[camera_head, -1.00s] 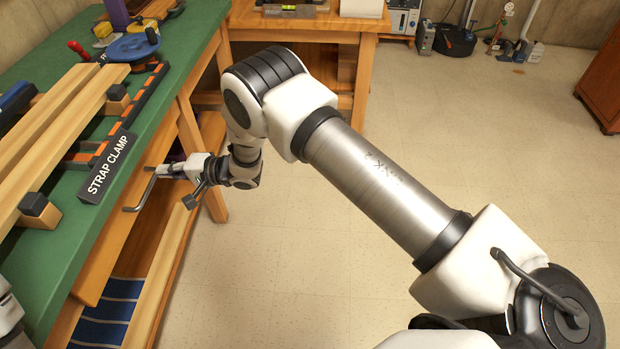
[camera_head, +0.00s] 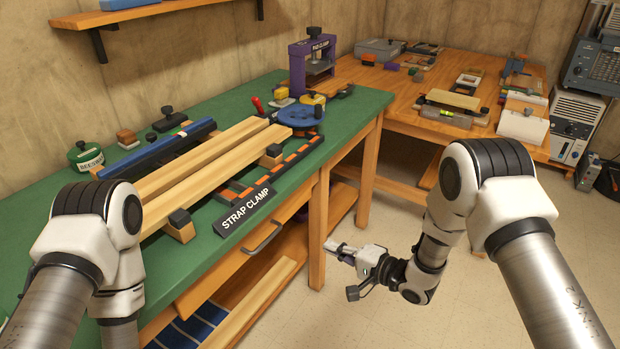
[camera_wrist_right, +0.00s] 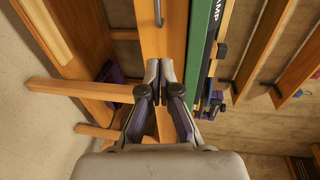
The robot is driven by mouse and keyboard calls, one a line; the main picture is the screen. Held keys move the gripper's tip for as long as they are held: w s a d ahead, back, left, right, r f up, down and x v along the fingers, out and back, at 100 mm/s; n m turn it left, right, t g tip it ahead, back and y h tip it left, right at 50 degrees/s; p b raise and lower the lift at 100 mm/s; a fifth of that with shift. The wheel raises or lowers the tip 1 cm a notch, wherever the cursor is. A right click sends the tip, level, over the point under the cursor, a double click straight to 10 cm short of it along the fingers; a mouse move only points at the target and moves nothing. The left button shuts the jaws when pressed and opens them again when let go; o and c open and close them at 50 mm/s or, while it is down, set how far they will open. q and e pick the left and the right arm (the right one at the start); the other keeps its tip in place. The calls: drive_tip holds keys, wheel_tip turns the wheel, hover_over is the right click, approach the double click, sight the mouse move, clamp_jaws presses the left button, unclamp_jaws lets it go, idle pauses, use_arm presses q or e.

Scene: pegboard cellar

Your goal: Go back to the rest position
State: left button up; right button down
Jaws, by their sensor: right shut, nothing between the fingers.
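My right gripper (camera_head: 340,247) is shut and empty in the head view, in free air over the floor, to the right of the green bench's front leg. It also shows in the right wrist view (camera_wrist_right: 165,68), its two fingers together in front of the wooden bench front. My right arm (camera_head: 540,260) comes in from the right edge. My left arm (camera_head: 95,235) comes in from the lower left, in front of the green bench. My left gripper is not in the picture.
The green workbench (camera_head: 100,153) holds wooden boards (camera_head: 215,160), a STRAP CLAMP sign (camera_head: 243,213) and a purple clamp (camera_head: 298,62). A drawer handle (camera_head: 265,238) juts from its front. A wooden table (camera_head: 395,112) stands behind. Floor (camera_head: 470,310) below my right gripper is clear.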

drive_tip(key=s+d+f+n+g+h+p, duration=0.2)
drive_tip(key=s+d+f+g+h+p, duration=0.1)
drive_tip(key=s, duration=0.9)
drive_tip(key=s+d+f+n+g+h+p, duration=0.2)
drive_tip(key=s+d, duration=0.6)
drive_tip(key=s, duration=0.4)
drive_tip(key=s+d+f+n+g+h+p, duration=0.3)
drive_tip(key=s+d+g+h, duration=0.2)
drive_tip(key=s, duration=0.7)
drive_tip(key=shift+d+f+n+h+p, duration=0.25)
drive_tip(key=shift+f+n+h+p, duration=0.15)
drive_tip(key=shift+h, duration=0.6)
